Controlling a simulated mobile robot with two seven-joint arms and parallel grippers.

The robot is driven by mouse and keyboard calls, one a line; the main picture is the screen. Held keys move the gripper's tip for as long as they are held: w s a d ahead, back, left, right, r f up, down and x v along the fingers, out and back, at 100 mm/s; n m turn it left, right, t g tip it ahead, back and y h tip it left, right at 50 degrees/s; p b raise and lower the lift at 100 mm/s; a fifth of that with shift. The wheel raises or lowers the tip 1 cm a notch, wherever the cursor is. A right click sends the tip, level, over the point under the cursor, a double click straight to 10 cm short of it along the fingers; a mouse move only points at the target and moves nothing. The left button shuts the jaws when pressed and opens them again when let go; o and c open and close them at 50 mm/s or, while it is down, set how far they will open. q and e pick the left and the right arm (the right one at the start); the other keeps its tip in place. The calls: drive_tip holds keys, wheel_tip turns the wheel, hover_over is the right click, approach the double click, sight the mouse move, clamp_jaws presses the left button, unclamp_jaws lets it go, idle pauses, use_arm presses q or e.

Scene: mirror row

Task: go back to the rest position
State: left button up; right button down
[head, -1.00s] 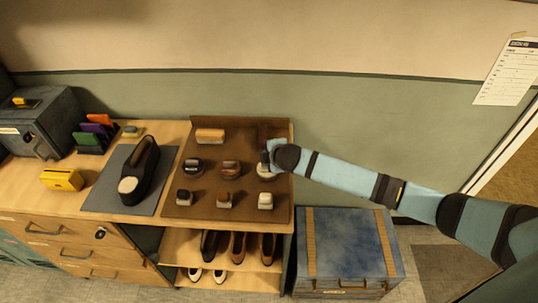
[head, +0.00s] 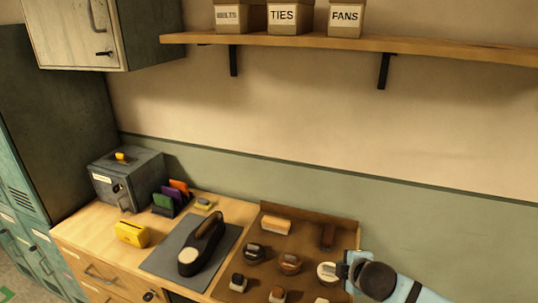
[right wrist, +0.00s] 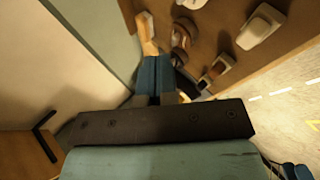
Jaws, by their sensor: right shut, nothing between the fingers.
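My right arm comes in from the lower right in the head view. My right gripper (head: 347,268) is at the right edge of the brown board, close to a white-topped round item (head: 327,272). In the right wrist view its blue fingers (right wrist: 155,80) are together with nothing between them. Whether it touches the board or the items cannot be told. My left gripper is not in view.
The brown board (head: 300,227) holds several brushes and tins. A dark shoe (head: 207,238) stands on a grey mat (head: 232,246) to its left. A yellow box (head: 132,233) and a grey metal box (head: 128,178) are further left. A wall shelf (head: 430,50) with labelled boxes is above.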

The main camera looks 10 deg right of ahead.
drive_tip(key=s+a+f+m+y, duration=0.3)
drive_tip(key=s+a+f, duration=0.3)
drive_tip(key=s, duration=0.1)
drive_tip(key=s+f+m, duration=0.5)
drive_tip(key=s, duration=0.4)
drive_tip(key=s+f+m+t, duration=0.1)
drive_tip(key=s+f+m, duration=0.4)
drive_tip(key=s, duration=0.4)
drive_tip(key=shift+s+d+m+h, duration=0.15)
drive_tip(key=shift+d+m+h, duration=0.15)
drive_tip(key=shift+f, duration=0.1)
